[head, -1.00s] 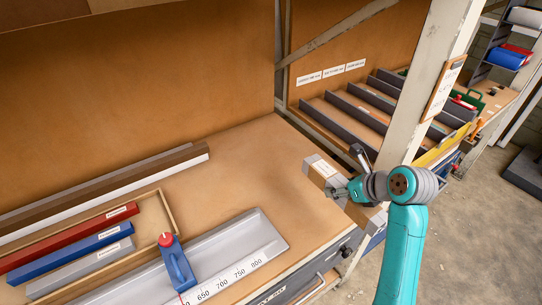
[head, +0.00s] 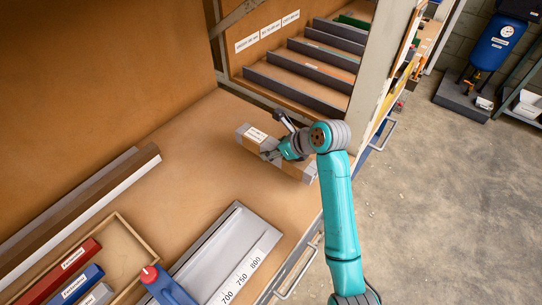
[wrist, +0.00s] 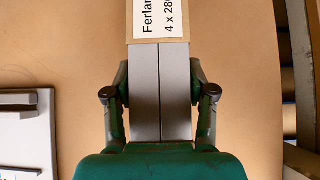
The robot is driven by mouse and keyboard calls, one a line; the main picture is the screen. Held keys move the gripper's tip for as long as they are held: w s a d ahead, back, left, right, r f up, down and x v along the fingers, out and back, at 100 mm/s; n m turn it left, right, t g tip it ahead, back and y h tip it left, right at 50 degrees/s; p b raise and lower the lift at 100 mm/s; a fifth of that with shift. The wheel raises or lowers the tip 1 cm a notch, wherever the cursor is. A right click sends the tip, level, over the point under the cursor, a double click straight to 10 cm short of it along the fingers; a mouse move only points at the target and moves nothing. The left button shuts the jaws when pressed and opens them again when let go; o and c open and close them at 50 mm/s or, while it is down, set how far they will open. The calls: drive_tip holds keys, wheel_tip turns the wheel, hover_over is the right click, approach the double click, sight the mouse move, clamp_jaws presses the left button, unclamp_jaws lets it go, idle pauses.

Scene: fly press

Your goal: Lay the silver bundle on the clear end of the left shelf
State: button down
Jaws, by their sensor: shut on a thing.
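The silver bundle (head: 300,171) is a set of long grey bars with a brown wrap and a white label. My gripper (head: 272,154) is shut on it and holds it at the clear right end of the left shelf (head: 190,137), a wide brown board. In the wrist view the bundle (wrist: 160,85) runs between the two fingers of my gripper (wrist: 160,95), its label partly cut off at the top. I cannot tell whether the bundle touches the board or hangs just above it.
On the board's left part lie a brown and white bar (head: 90,215), a wooden tray (head: 118,225) with red, blue and grey boxes, and a grey measuring tray (head: 225,245). A pale post (head: 378,85) and a divided rack (head: 300,70) stand beyond the right end.

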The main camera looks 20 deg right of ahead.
drive_tip(key=shift+f, duration=1.95)
drive_tip(key=shift+f, duration=0.1)
drive_tip(key=shift+c, duration=1.9)
unclamp_jaws()
drive_tip(key=v, duration=1.2)
